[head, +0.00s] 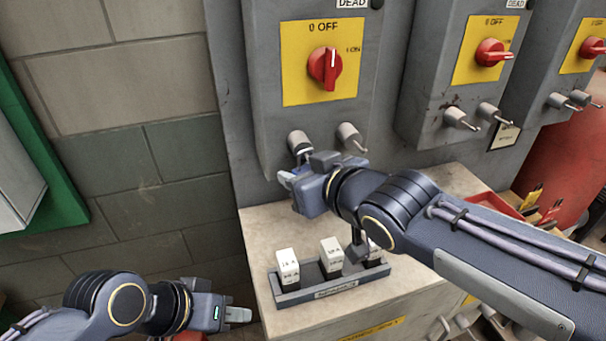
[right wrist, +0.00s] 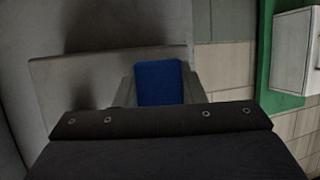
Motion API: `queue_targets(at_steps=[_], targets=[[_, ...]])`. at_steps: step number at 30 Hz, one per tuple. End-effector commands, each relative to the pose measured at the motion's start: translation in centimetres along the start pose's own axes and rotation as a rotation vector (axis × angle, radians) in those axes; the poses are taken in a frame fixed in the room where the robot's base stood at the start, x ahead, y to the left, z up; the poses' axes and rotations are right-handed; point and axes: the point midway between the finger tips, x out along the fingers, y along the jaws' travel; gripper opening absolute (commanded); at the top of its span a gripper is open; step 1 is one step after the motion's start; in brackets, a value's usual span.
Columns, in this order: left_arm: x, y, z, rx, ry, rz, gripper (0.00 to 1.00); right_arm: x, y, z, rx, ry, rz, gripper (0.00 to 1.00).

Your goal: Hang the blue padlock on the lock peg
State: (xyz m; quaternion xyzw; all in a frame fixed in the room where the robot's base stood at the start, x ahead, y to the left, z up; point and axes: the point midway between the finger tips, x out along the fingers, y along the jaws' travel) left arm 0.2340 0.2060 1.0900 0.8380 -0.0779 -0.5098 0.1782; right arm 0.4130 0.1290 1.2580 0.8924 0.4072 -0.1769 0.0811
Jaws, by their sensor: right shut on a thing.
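The blue padlock (right wrist: 160,82) shows in the right wrist view between the fingers of my right gripper (head: 284,179), which is shut on it. In the head view the gripper hides most of the padlock's body. A thin pale metal piece, perhaps its shackle, shows just above the gripper, near the left peg (head: 298,141) under the first switch box. I cannot tell whether it is around that peg or only beside it. A second peg (head: 350,136) is bare to the right. My left gripper (head: 237,315) is low at the left, away from the pegs; its finger gap is unclear.
The first grey switch box (head: 262,110) has a red rotary knob (head: 325,66). More boxes with pegs stand to the right. Below my right arm, a grey rack (head: 292,297) with white-topped blocks sits on a pale bench (head: 256,240). A red cylinder (head: 560,150) stands far right.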

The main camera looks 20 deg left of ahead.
Motion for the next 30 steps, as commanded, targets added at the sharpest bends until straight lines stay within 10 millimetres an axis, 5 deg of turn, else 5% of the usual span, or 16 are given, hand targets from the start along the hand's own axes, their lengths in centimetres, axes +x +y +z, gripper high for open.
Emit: queue_targets(at_steps=[13, 14, 19, 30], targets=[[-0.03, 0.01, -0.02, 0.000, 0.000, 0.000, 0.36, -0.02, 0.00, -0.04, 0.000, 0.000, 0.000, 0.12], [-0.03, 0.01, -0.02, 0.000, 0.000, 0.000, 0.36, -0.02, 0.00, -0.04, 0.000, 0.000, 0.000, 0.37], [-0.03, 0.01, -0.02, 0.000, 0.000, 0.000, 0.36, -0.02, 0.00, -0.03, 0.000, 0.000, 0.000, 0.60], [0.20, -0.10, 0.10, 0.000, 0.000, 0.000, 0.36, -0.50, 0.02, 0.04, 0.001, 0.001, 0.000, 0.61]])
